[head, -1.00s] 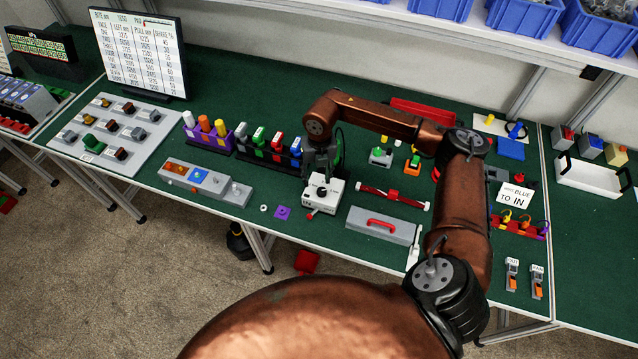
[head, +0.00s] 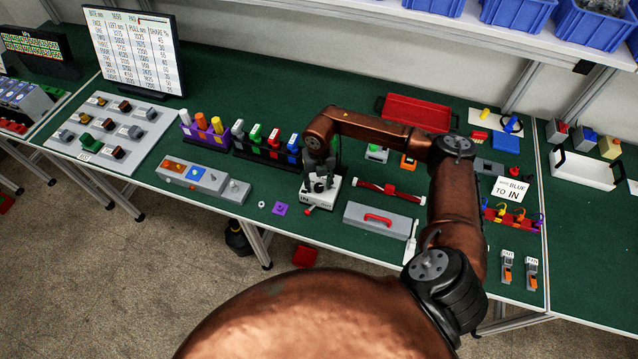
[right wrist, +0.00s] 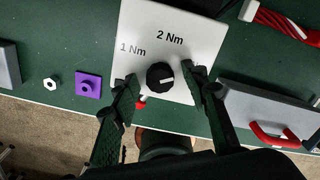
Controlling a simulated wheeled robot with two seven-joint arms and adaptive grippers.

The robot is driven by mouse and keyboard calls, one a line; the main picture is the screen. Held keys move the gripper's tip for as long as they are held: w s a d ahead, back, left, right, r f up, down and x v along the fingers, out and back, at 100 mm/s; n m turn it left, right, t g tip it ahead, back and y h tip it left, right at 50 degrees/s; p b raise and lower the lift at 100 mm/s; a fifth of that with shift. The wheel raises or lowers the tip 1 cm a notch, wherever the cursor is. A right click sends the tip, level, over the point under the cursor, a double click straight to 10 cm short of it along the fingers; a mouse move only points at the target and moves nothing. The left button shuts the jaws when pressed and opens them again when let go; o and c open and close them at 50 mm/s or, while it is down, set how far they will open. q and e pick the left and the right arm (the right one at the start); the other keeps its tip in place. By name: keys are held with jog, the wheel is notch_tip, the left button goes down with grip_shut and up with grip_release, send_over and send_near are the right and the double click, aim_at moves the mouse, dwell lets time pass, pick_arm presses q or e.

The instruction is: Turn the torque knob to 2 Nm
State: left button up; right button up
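The torque box (right wrist: 190,20) is a white block with the labels 1 Nm and 2 Nm; it also shows in the head view (head: 332,196). Its round black torque knob (right wrist: 160,76) has a white pointer mark, which faces right in the wrist view, away from the 2 Nm label above it. My right gripper (right wrist: 162,82) is open, with one finger on each side of the knob and visible gaps between. In the head view my right gripper (head: 319,182) is directly over the box and hides much of its top. My left gripper is not in view.
A grey case with a red handle (head: 378,218) lies right of the box, with a red bar (head: 390,189) behind it. A purple square (head: 279,209) and a white nut (head: 261,205) lie left. A rack of coloured items (head: 262,152) stands behind left.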

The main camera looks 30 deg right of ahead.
grip_shut()
dwell(0.4)
jog(key=shift+f+n+b, duration=0.1)
jog(key=shift+n+b, duration=0.6)
jog(key=shift+n, duration=0.2)
jog(key=n+b, duration=0.2)
jog(key=n, duration=0.1)
jog(key=n+b, duration=0.2)
jog(key=n, duration=0.1)
jog(key=shift+n, duration=0.4)
jog(key=shift+n+b, duration=1.05)
jog(key=shift+n, duration=0.55)
